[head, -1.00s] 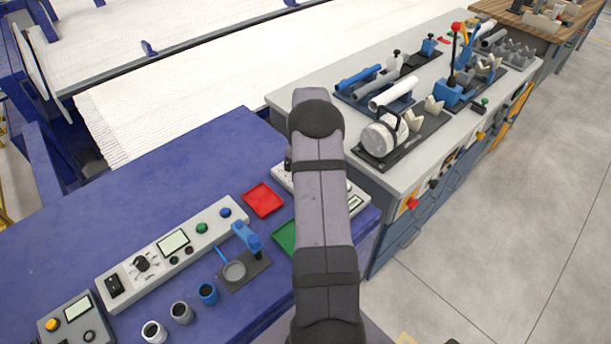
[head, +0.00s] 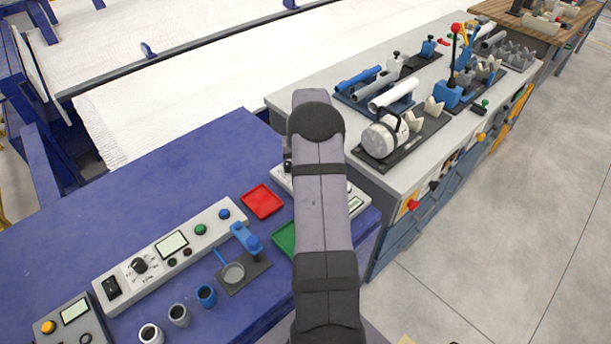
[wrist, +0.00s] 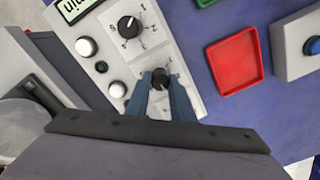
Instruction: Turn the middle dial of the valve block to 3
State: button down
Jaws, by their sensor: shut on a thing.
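The pale valve block (wrist: 140,57) fills the upper middle of the wrist view. It carries a black dial (wrist: 129,26) with a white pointer line and printed numbers around it, near a display. A second black dial (wrist: 161,76) sits below it. My gripper (wrist: 160,83) is shut on this second dial, one blue-grey finger on each side. The fingers hide its lower part and most of its scale, so I cannot read its setting. In the head view my arm covers most of the block (head: 283,181), and my gripper is hidden.
White knobs (wrist: 86,46) line the block's left side in the wrist view. A red tray (head: 262,201) and a green tray (head: 285,238) lie near the arm. Another control box (head: 170,250), cups and a blue stand (head: 245,238) occupy the left bench. A grey pipe bench (head: 300,97) stands right.

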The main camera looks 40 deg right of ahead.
jog(key=shift+m, duration=0.4)
jog(key=c, duration=1.5)
grip_release()
jog(key=shift+c, duration=0.2)
jog(key=shift+r, duration=0.15)
jog(key=shift+r+b, duration=1)
jog(key=shift+r, duration=2.6)
